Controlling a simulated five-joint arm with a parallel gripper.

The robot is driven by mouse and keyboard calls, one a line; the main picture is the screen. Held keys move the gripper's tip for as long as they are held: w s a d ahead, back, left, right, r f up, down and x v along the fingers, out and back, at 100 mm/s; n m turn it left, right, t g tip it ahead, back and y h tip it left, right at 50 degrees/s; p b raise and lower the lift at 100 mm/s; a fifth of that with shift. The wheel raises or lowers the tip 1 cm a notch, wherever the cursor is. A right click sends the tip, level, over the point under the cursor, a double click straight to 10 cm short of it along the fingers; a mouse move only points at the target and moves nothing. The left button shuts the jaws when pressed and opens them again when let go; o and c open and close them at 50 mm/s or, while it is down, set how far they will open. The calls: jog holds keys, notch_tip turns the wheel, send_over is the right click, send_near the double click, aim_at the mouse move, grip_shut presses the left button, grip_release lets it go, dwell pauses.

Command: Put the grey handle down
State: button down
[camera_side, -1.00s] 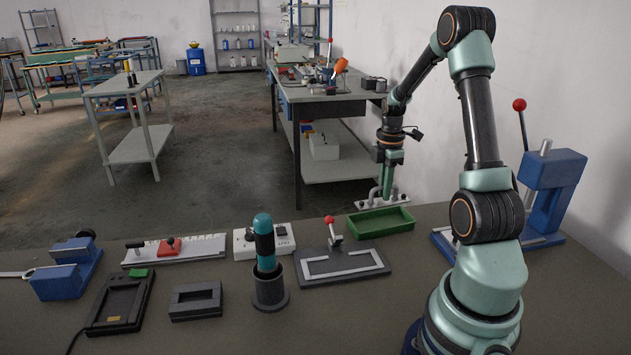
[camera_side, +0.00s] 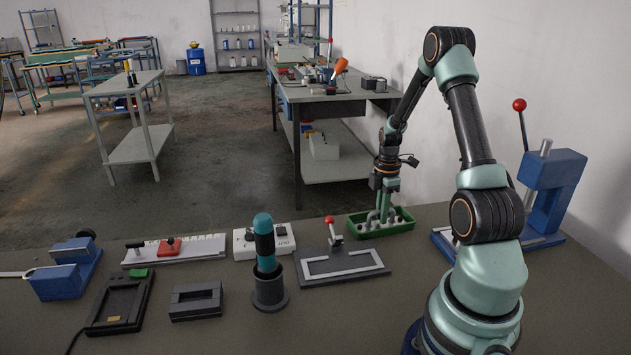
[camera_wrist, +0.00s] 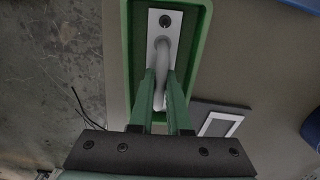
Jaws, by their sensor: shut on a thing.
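The grey handle (camera_side: 372,217) is a curved bar on a pale plate with dark holes. It is down inside the green tray (camera_side: 407,230), within its walls. My gripper (camera_side: 385,208) points down over the tray with its green fingers shut on the bar. In the wrist view the fingers (camera_wrist: 160,100) close on both sides of the handle's bar (camera_wrist: 162,65), and the plate lies lengthwise between the walls of the tray (camera_wrist: 204,35). I cannot tell whether the plate touches the tray floor.
A dark fixture with a red-knobbed lever (camera_side: 342,266) sits just left of the tray. A blue press (camera_side: 552,180) stands to the right. A teal-topped tool in a holder (camera_side: 264,247) and a white box (camera_side: 250,243) are further left. Bare bench lies in front of the tray.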

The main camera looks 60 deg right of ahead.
jog(key=c, duration=0.9)
grip_release()
notch_tip(320, 180, up, 12)
jog(key=w+a+r+m+t+h, duration=0.15)
jog(key=w+a+r, duration=0.35)
jog(key=a, duration=0.5)
jog(key=s+a+r+m+t, duration=0.1)
jog(key=a+r+m, duration=0.1)
jog(key=a, duration=0.5)
jog(key=s+a+r+m+t+y, duration=0.1)
jog(key=a+r+m, duration=0.1)
jog(key=a, duration=0.5)
jog(key=s+a+r+m+t, duration=0.1)
jog(key=a+m, duration=0.3)
jog(key=a, duration=0.4)
jog(key=shift+s+r+m+t+y, duration=0.3)
jog(key=shift+r+t, duration=0.15)
jog(key=shift+t, duration=0.1)
jog(key=shift+d, duration=0.1)
